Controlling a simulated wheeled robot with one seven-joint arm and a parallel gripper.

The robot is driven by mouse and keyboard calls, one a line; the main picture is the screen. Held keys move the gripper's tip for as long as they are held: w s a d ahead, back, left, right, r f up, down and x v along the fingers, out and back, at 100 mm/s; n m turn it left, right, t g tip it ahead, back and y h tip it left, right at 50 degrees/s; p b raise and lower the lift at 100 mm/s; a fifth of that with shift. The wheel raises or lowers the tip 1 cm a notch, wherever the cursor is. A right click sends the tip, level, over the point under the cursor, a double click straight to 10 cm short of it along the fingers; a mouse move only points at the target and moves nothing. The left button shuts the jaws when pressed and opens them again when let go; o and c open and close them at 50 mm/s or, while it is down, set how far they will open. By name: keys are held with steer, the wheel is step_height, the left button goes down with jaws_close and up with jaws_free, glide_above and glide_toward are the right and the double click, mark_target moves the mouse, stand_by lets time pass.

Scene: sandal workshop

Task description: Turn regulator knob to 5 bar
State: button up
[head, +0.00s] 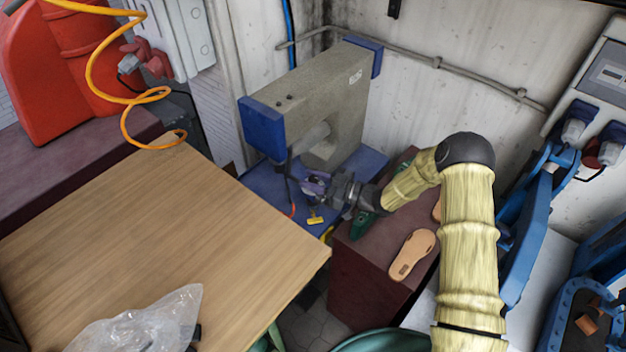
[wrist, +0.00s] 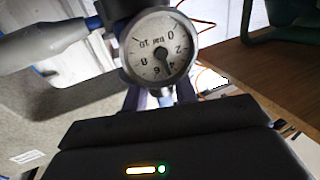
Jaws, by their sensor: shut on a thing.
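The round white pressure gauge (wrist: 158,46) of the regulator is at the top middle of the wrist view, its dial turned nearly upside down. Its dark needle appears to point between the 4 and the 6; the exact value is hard to read. My gripper (head: 315,185) is beside the blue-and-grey machine in the head view, at the regulator. Its jaws are shut on the regulator knob, which the gripper hides in both views. In the wrist view my dark gripper body fills the bottom, with an orange and green light strip.
The blue-and-grey machine (head: 325,105) stands behind my gripper. A wooden table (head: 150,225) with a clear plastic bag (head: 150,320) is at left. A dark red bench (head: 365,265) holds a tan sandal sole (head: 412,255). A small yellow item (head: 315,217) lies below my gripper.

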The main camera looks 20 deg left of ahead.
steer(key=shift+f+m+t+b, duration=0.1)
steer(key=shift+m+t+b, duration=0.2)
steer(key=shift+t+b, duration=0.2)
steer(key=shift+m+t+h+b, duration=0.3)
steer(key=shift+m+t+b, duration=0.5)
steer(key=shift+t+b, duration=0.4)
steer(key=shift+m+t+h+b, duration=0.4)
steer(key=shift+m+t+b, duration=0.3)
steer(key=shift+t, duration=0.3)
steer(key=o, duration=0.9)
steer(key=shift+o, duration=0.2)
